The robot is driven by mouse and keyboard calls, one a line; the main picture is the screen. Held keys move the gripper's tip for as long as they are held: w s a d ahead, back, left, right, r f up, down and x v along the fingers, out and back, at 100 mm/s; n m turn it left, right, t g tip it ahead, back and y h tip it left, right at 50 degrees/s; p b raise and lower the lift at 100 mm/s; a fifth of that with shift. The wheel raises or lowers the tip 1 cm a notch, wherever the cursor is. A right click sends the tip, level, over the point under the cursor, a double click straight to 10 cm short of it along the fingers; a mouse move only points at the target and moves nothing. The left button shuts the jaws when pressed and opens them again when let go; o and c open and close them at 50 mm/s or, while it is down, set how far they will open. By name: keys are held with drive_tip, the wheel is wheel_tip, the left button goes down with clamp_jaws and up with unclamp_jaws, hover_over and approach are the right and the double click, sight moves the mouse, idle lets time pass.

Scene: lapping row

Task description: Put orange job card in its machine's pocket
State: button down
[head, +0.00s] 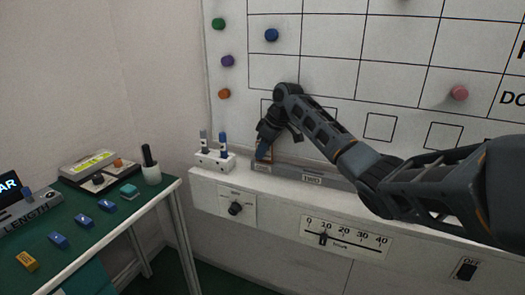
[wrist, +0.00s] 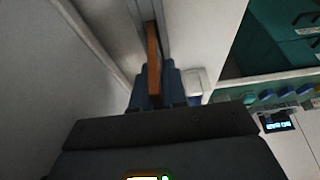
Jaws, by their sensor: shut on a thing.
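The orange job card (head: 271,156) is upright, low at the board, just above the ledge beside the marker block. My gripper (head: 264,148) is shut on it, with blue fingertips on its two faces. In the wrist view the card (wrist: 153,50) shows edge-on as an orange strip between the fingers (wrist: 156,88). A grey rail or slot runs along the ledge past the card, with a plate reading TWO (head: 311,180) to its right. I cannot tell whether the card's lower edge touches the rail, and its writing is unreadable.
A white block (head: 214,160) with upright markers stands close left of my gripper. The gridded whiteboard (head: 330,60) rises behind, with coloured magnets. A dial and an hour slider are on the panel below. A green table (head: 125,215) at left bears blocks, a box and a cup.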

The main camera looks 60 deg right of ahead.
drive_tip(key=shift+f, duration=0.1)
drive_tip(key=c, duration=1.2)
unclamp_jaws()
drive_tip(key=shift+o, duration=0.2)
drive_tip(key=v, duration=1.2)
